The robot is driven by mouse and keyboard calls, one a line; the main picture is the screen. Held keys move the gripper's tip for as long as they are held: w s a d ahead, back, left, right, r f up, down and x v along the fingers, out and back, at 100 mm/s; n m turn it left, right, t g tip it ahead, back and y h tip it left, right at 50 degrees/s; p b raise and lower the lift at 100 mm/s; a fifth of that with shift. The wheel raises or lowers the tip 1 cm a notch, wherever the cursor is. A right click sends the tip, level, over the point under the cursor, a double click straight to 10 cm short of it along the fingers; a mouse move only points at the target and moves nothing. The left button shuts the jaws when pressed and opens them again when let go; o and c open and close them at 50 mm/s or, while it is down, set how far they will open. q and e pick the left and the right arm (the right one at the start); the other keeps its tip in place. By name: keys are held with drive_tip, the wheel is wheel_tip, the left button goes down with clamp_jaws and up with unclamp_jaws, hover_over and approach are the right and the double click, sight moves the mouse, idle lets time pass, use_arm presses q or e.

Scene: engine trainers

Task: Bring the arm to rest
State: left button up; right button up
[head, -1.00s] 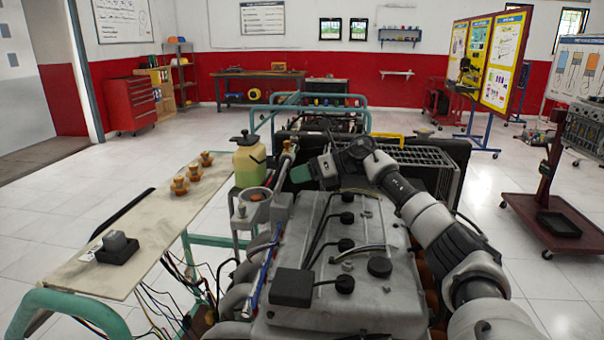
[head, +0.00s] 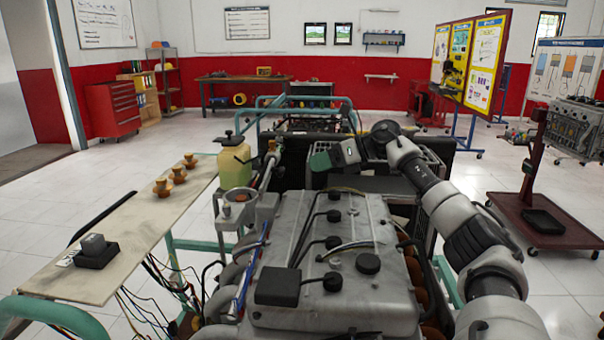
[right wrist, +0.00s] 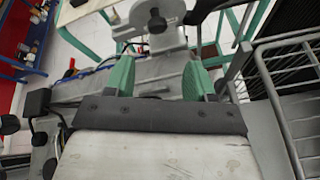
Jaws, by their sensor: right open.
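My right arm reaches in from the right over the grey engine (head: 335,260) in the head view. Its right gripper (head: 320,161) hangs above the back of the engine, with green fingertips pointing left. In the right wrist view the two green fingers of the right gripper (right wrist: 158,76) stand wide apart with nothing held between them. The engine's grey metal and a holder part show beyond them. My left gripper is in neither view.
A yellow-green reservoir (head: 234,165) stands left of the gripper, apart from it. A pale board (head: 130,250) at the left carries several orange-brown pieces and a dark block. A wheeled red-brown stand (head: 545,220) is at the right. Open floor lies on both sides.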

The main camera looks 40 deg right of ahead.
drive_tip(key=shift+v, duration=0.85)
